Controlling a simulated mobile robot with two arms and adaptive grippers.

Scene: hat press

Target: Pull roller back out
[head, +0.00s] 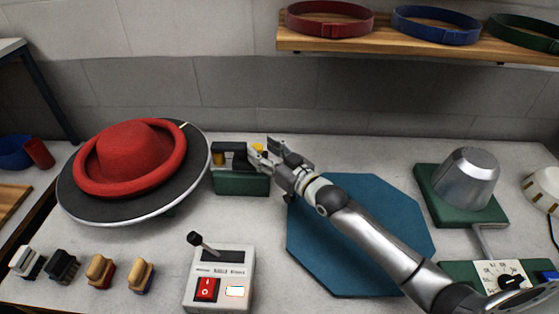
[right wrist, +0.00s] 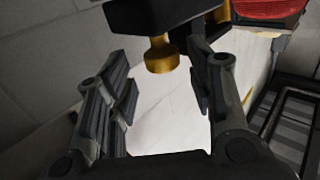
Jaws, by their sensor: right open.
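The roller unit is a black block on a green base (head: 240,184) behind the middle of the table, with brass-coloured parts. A brass knob (right wrist: 161,55) sticks out of its black block (right wrist: 160,14) in the right wrist view. My right gripper (head: 263,155) is at the right side of the unit. In the right wrist view its open fingers (right wrist: 160,88) stand on either side of the knob, with visible gaps. A red hat (head: 130,157) sits on a dark round turntable (head: 120,206) left of the unit. My left gripper is not in view.
A control box (head: 220,278) with a lever and red switch stands in front. Several brushes (head: 102,270) line the front left. A blue octagonal mat (head: 330,262) lies under my right arm. A metal hat block (head: 466,178) stands right. A shelf (head: 400,50) holds hat bands.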

